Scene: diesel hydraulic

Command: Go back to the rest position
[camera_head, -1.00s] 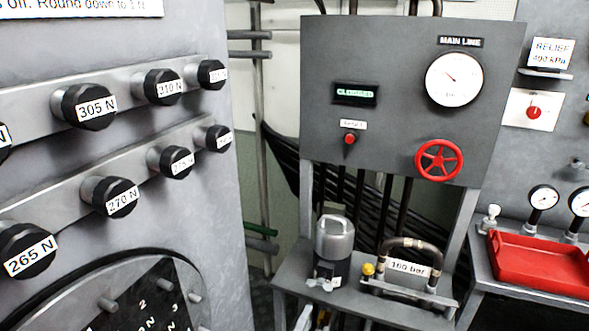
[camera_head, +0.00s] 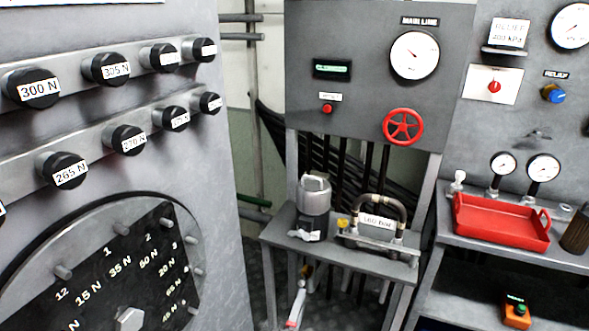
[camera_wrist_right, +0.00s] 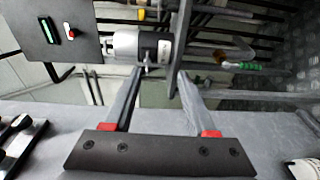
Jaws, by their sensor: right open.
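My right gripper (camera_wrist_right: 160,72) is open and empty in the right wrist view. Its two dark fingers, red at the base, stand well apart with nothing held between them. A slim pale piece with a red end (camera_head: 297,305), low in the head view, may be part of it; I cannot be sure. The grey-and-black canister (camera_head: 313,205) stands on the small metal bench (camera_head: 285,237). In the right wrist view the canister (camera_wrist_right: 140,45) lies beyond the fingertips, apart from them. My left gripper is not in view.
A grey panel with black labelled knobs (camera_head: 127,138) and a dial plate (camera_head: 125,265) fills the left. A hose fitting (camera_head: 380,222) stands on the bench under a red valve wheel (camera_head: 403,127). A red tray (camera_head: 500,222) is on the right bench.

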